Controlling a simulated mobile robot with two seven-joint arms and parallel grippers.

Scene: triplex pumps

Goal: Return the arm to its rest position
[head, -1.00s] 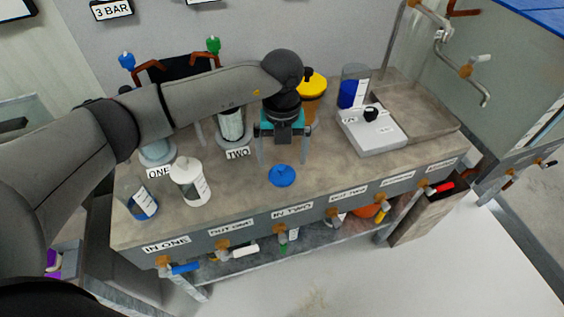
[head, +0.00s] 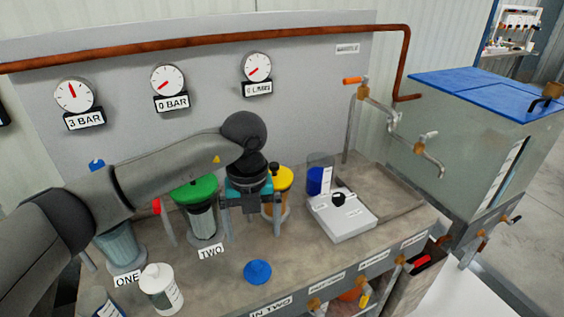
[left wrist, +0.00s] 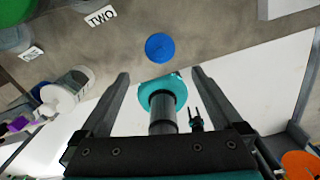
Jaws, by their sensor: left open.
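My left arm comes in from the left in the head view, and its gripper (head: 250,225) hangs over the bench with fingers down. It is open and empty, beside the green-capped filter housing (head: 195,192) labelled TWO. In the left wrist view the gripper (left wrist: 160,73) shows two fingers apart with nothing held between them. A blue round lid (head: 257,271) lies on the bench below and in front of it; the lid also shows in the left wrist view (left wrist: 160,47). My right gripper cannot be made out.
A yellow-capped housing (head: 282,178) stands close behind the gripper. A white box with a black knob (head: 342,215) and a clear container with blue contents (head: 319,175) stand to the right. A white canister (head: 160,288) is at front left. Gauges and a copper pipe (head: 220,42) line the back panel.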

